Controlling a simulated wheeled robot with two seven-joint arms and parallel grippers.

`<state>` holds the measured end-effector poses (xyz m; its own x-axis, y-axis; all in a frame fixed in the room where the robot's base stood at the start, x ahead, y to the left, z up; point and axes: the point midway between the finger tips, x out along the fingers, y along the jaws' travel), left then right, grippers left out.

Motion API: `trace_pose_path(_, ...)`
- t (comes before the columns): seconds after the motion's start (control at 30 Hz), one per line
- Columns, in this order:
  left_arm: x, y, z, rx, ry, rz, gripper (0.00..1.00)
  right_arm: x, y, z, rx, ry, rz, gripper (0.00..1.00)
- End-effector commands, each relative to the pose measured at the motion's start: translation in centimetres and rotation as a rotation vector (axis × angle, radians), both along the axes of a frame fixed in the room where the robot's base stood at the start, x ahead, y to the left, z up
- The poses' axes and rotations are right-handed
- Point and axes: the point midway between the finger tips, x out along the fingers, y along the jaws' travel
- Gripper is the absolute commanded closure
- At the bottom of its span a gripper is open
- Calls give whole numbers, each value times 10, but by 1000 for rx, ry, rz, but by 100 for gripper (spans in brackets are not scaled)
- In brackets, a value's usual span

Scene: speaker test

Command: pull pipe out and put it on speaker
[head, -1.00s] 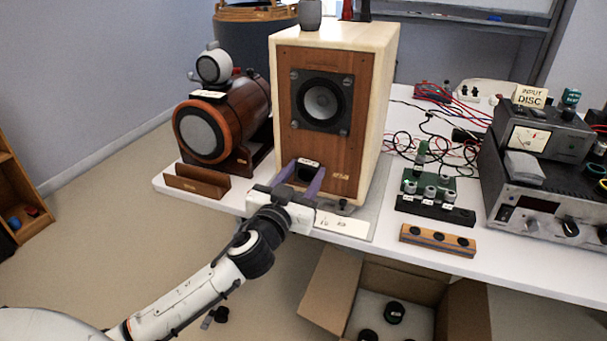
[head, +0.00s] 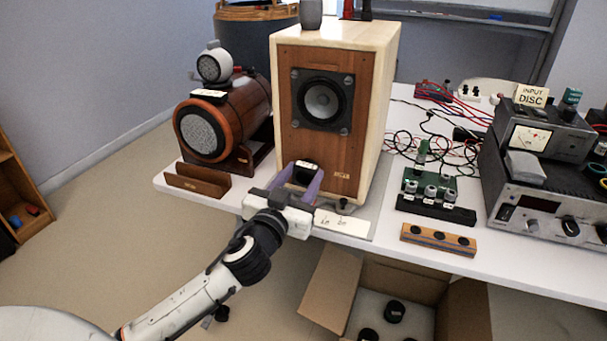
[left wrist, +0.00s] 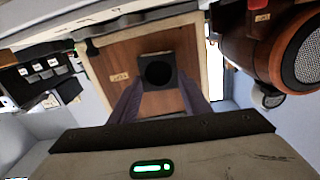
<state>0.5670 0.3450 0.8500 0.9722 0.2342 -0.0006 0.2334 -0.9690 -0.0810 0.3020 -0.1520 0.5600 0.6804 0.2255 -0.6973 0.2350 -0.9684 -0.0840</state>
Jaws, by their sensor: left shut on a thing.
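The wooden speaker (head: 366,130) stands upright on the white table, with a round driver in its brown front. The pipe (left wrist: 157,71), a dark piece with a round opening, is at the low part of that front. My left gripper (head: 301,172) is shut on the pipe, with one purple finger on each side of it. In the left wrist view the pipe's opening faces the camera between the fingers (left wrist: 157,92). How far the pipe stands out of the front is hard to tell. My right gripper is not in view.
A round wooden speaker (head: 238,112) with a small grey ball-shaped one on it stands to the left. A circuit board (head: 430,190), cables and an amplifier (head: 545,195) are at the right. An open box (head: 330,285) is below.

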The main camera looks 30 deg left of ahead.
Motion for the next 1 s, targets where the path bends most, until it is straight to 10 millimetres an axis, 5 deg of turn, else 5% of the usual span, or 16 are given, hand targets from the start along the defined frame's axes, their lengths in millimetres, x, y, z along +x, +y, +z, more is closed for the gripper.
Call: trace_pose_path(1.0, -40, -10, 0, -1, 0, -2, 82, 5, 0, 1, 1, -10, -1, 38)
